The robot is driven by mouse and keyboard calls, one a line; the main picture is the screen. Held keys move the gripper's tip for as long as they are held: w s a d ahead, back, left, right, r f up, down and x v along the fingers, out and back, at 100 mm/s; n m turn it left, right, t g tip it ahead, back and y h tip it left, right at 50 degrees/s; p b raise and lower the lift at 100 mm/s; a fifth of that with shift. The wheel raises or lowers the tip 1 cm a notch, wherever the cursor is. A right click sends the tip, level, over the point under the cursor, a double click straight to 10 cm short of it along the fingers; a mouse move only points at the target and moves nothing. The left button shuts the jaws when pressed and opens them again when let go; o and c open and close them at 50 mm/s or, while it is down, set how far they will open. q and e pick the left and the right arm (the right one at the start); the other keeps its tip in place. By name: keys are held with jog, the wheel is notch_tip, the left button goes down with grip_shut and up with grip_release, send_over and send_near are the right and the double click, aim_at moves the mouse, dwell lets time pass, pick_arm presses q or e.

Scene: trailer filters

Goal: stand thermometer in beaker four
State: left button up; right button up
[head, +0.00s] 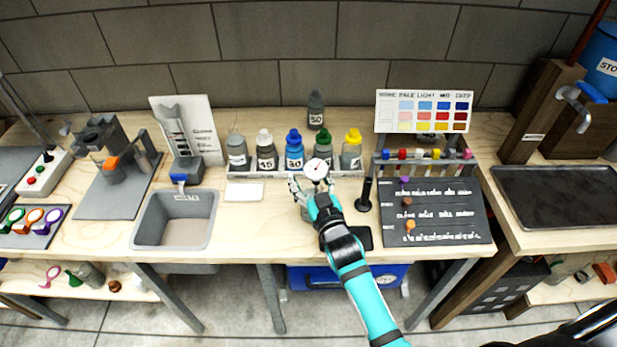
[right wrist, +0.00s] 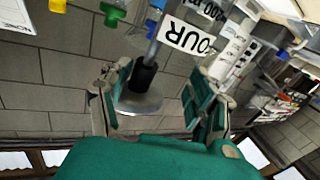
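The thermometer (head: 316,168) has a round white dial, which shows just above my right gripper (head: 313,190) in the head view. In the right wrist view its metal disc (right wrist: 140,103), black collar and grey stem (right wrist: 155,45) lie between my right gripper's fingers (right wrist: 158,92). A gap shows between the disc and the right-hand finger, so the gripper looks open around it. A label with the letters "OUR" (right wrist: 187,38) is beside the stem. The gripper hides the beaker in the head view, and I cannot tell whether the stem is inside it. My left gripper is not in view.
A rack (head: 240,172) of several dropper bottles stands right behind the gripper. A black upright stand (head: 363,193) and a dark board (head: 440,212) are to the right.

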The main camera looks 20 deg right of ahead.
jog(key=s+d+f+g, duration=0.1)
jog(key=s+f+g, duration=0.3)
jog(key=s, duration=0.7)
jog(key=s+d+f+g, duration=0.2)
jog(key=s+g, duration=0.4)
jog(key=s, duration=0.5)
jog(key=s+d+f+g, duration=0.15)
jog(key=s+g, duration=0.35)
jog(key=s, duration=0.6)
notch_tip(320, 180, down, 29)
jog(key=s+g, duration=0.1)
jog(key=s, duration=0.1)
jog(key=s+d+f+g+h, duration=0.1)
jog(key=s+d+f, duration=0.1)
jog(key=s+f, duration=1.1)
jog(key=s, duration=0.3)
jog(key=shift+d+f+n, duration=0.2)
jog(key=shift+f+n, duration=0.05)
jog(key=shift+n, duration=0.15)
